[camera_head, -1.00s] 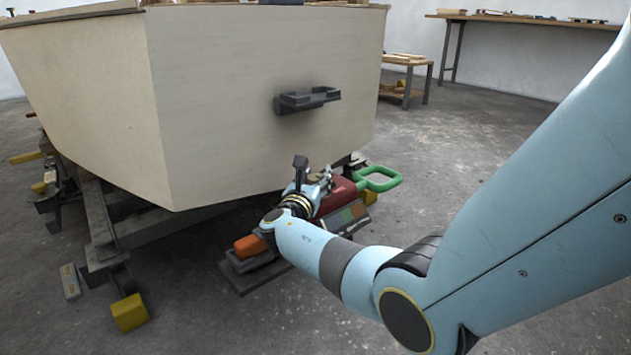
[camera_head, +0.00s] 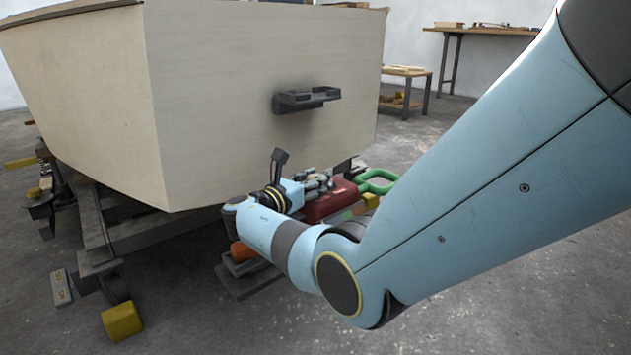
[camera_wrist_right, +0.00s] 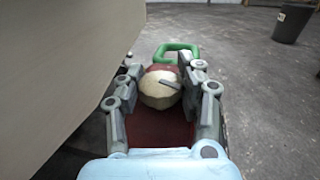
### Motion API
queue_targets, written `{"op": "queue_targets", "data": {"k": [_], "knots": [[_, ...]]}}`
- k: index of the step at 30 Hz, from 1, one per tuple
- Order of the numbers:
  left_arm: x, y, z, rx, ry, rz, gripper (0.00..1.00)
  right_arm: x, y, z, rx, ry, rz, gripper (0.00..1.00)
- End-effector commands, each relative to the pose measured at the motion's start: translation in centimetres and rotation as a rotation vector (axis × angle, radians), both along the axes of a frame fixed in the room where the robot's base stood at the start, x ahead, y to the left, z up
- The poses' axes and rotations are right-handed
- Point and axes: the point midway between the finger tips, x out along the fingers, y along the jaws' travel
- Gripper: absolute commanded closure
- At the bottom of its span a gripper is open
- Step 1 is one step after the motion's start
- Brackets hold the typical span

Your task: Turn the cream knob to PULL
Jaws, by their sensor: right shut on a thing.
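In the head view the right gripper (camera_head: 318,182) is at the red body (camera_head: 330,203), below the hull's flat end, and the knob is hidden there. The green handle (camera_head: 375,184) shows just right of it. My left gripper is not in view.
The plywood hull (camera_head: 250,100) overhangs close to the left of the right gripper. A dark bracket (camera_head: 306,97) sticks out of it above. Yellow blocks (camera_head: 122,318) and dark supports lie below. A bin (camera_wrist_right: 292,22) stands far off. The floor at right is open.

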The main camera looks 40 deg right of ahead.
Motion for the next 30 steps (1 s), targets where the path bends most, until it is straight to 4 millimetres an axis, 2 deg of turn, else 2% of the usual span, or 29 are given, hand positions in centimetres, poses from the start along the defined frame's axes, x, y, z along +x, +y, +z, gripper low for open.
{"op": "queue_targets", "data": {"k": [13, 14, 19, 20, 30], "knots": [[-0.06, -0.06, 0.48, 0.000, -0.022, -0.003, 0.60, 0.00, 0.07, -0.05, 0.002, 0.001, -0.006, 0.96], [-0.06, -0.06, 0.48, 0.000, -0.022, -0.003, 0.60, 0.00, 0.07, -0.05, 0.002, 0.001, -0.005, 0.63], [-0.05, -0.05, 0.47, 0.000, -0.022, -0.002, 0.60, 0.01, 0.04, -0.03, 0.001, 0.000, -0.005, 0.41], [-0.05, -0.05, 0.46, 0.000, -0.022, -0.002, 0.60, 0.01, 0.04, -0.02, 0.001, 0.000, -0.005, 0.38], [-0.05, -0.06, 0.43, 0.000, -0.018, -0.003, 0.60, -0.11, 0.51, -0.04, 0.001, 0.000, -0.004, 0.38]]}}
